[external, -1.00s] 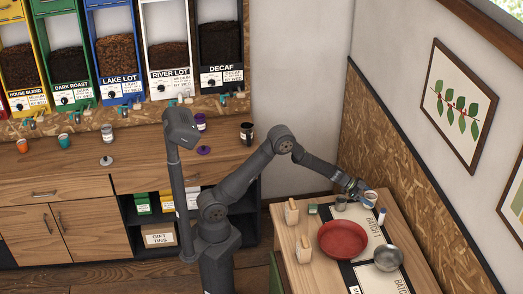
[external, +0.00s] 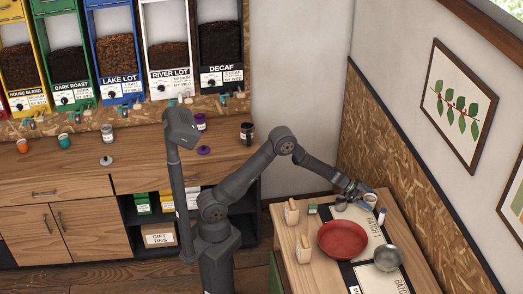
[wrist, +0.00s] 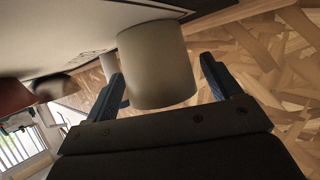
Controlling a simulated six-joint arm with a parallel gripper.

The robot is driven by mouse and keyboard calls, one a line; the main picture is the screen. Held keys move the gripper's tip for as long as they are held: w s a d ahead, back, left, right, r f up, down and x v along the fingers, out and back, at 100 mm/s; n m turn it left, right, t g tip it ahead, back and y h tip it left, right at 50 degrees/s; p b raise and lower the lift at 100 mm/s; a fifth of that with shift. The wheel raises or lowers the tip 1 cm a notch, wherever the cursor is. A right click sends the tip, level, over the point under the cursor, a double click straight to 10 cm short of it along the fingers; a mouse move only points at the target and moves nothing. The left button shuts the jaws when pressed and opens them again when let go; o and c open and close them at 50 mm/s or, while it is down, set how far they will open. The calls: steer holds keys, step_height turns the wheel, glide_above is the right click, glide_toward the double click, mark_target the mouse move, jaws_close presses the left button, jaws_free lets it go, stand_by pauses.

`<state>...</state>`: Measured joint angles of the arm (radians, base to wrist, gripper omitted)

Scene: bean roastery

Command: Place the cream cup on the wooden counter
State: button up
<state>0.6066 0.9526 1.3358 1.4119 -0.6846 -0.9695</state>
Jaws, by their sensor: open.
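The cream cup (external: 370,200) is at the back of the right-hand wooden table, by the far end of the BATCH 1 mat (external: 373,232). In the wrist view the cup (wrist: 157,66) is a plain pale cylinder, in front of and partly between the fingertips. My gripper (external: 354,189) is open beside the cup; its two blue fingers (wrist: 165,75) show a gap on the cup's right side. The long wooden counter (external: 80,167) runs along the back wall at left.
A red bowl (external: 342,240), a metal bowl (external: 388,258), a small grey cup (external: 341,204) and wooden scoops (external: 291,213) share the right table. A white-topped cylinder (external: 382,216) stands close to the cream cup. The back counter has several small containers, with bare wood between them.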

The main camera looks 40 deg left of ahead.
steer(key=v, duration=1.2)
steer(key=x, duration=1.2)
steer(key=shift+d+r, duration=0.1)
steer(key=shift+r, duration=1.4)
